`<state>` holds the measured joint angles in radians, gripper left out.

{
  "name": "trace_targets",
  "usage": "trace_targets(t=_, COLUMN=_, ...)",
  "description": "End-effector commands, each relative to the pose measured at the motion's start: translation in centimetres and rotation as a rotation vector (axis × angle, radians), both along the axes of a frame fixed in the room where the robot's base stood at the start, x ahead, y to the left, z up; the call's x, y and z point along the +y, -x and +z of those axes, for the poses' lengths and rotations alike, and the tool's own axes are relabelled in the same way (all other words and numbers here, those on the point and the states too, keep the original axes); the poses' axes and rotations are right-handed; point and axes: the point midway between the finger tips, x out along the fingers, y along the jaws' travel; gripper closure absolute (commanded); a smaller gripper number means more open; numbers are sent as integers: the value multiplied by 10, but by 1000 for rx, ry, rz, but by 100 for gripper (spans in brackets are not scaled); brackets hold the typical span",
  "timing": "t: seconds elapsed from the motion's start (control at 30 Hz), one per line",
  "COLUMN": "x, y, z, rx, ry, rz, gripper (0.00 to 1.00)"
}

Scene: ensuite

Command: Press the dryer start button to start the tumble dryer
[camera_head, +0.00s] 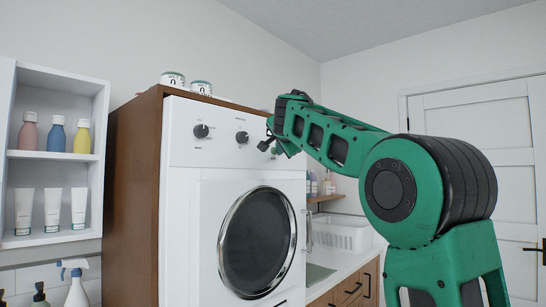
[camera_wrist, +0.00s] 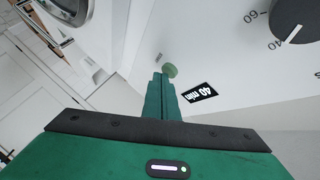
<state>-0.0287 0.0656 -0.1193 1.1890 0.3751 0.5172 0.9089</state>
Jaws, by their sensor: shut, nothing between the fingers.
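The white tumble dryer (camera_head: 180,220) stands in a brown wooden surround, with its round dark door (camera_head: 257,243) shut. In the head view my arm reaches the right part of the control panel, and the gripper hides the button area.
Two dark knobs (camera_head: 201,131) (camera_head: 242,137) sit on the panel; a large knob (camera_wrist: 298,20) is near the label in the wrist view. A shelf (camera_head: 55,157) with bottles stands left. A white basket (camera_head: 343,233) is on the counter right of the dryer.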

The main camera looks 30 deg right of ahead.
Motion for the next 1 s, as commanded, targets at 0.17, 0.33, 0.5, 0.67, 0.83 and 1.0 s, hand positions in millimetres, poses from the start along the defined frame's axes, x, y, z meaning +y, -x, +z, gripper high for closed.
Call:
trace_targets(t=0.17, x=1, y=-2, z=0, rx=0, ry=0, rz=1, gripper=100)
trace_targets(t=0.33, x=1, y=-2, z=0, rx=0, ry=0, rz=1, gripper=100)
trace_targets(t=0.5, x=0, y=1, z=0, rx=0, ry=0, rz=1, gripper=100)
trace_targets(t=0.67, x=-3, y=9, z=0, rx=0, ry=-1, rz=0, gripper=100)
trace_targets(t=0.83, x=-5, y=15, z=0, rx=0, ry=0, rz=0, gripper=100)
trace_targets(t=1.0, x=-5, y=16, z=0, rx=0, ry=0, rz=0, gripper=100)
